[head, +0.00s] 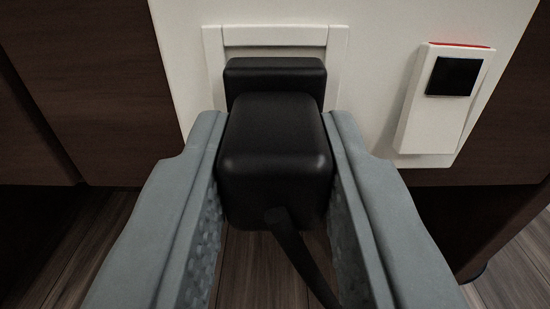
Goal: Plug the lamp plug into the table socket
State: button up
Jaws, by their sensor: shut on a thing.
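The black lamp plug (274,155) is in the middle of the head view, with its cord (293,250) running down from its near end. My gripper (275,135) is shut on the plug, one grey finger on each side. The plug's front end is up against the table socket (213,65), whose pale frame shows around and above it. The plug hides the socket's openings and its own prongs, so I cannot tell how deep it sits.
The socket is on a white panel (385,40). A white switch box (432,125) with a black square and a red top edge sticks out at right. Dark wood (85,95) flanks the panel, and a plank floor (262,270) lies below.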

jog(key=shift+w, duration=0.3)
jog(key=o, duration=1.1)
